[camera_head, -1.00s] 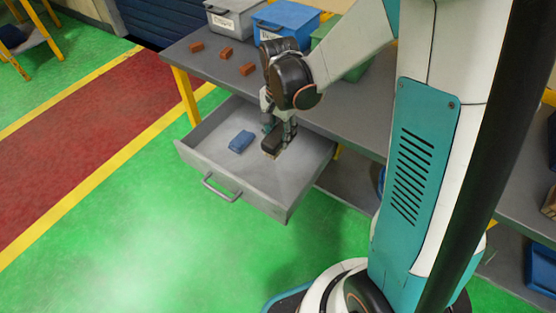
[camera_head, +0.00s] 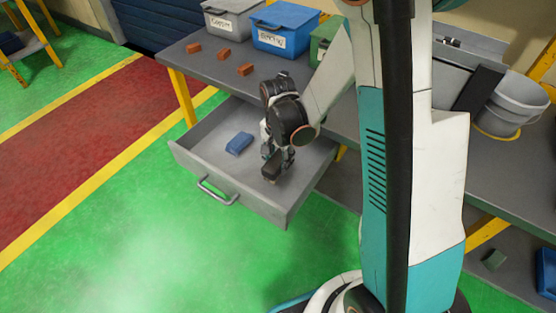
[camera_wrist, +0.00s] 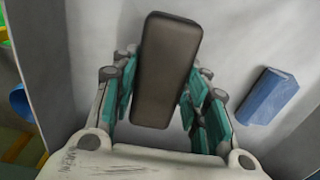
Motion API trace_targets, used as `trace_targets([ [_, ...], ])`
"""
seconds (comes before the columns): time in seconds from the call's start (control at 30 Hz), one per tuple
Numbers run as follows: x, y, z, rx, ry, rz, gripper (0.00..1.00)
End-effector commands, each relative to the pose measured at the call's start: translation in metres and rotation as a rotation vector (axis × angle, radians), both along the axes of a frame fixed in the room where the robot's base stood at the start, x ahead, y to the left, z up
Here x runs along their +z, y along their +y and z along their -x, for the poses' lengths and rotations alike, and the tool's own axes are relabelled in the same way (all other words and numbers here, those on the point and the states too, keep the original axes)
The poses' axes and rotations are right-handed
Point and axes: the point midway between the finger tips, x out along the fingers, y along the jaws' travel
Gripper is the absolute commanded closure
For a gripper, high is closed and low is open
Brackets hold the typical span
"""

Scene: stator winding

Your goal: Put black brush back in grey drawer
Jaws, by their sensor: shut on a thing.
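The black brush (camera_head: 271,166) is held between the fingers of my gripper (camera_head: 278,155), over the floor of the open grey drawer (camera_head: 238,193). In the wrist view the brush (camera_wrist: 166,70) shows as a dark block between the teal fingers of my gripper (camera_wrist: 160,95), which are shut on it. The drawer floor (camera_wrist: 220,30) lies behind it. I cannot tell whether the brush touches the drawer floor. Its underside is hidden.
A blue block (camera_head: 239,143) lies in the drawer, left of the brush. The workbench (camera_head: 215,68) above bears several brown blocks (camera_head: 245,69), a grey box (camera_head: 228,22), a blue box (camera_head: 283,30) and a green box (camera_head: 322,40). The drawer handle (camera_head: 217,192) faces the green floor.

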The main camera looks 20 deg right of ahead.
Motion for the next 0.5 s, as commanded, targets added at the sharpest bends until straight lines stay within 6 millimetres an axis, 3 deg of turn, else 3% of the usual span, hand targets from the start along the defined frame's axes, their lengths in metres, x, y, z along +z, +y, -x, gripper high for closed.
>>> trace_targets([
  [0.2,-0.0023,0.0000,0.0000,0.000,0.000,0.000,0.78],
  [0.23,-0.0027,0.0000,0.0000,0.000,0.000,0.000,0.56],
  [0.3,-0.0023,0.0000,0.0001,0.000,0.000,0.000,0.41],
  [0.5,-0.0023,0.0000,0.0001,0.000,0.000,0.000,0.39],
])
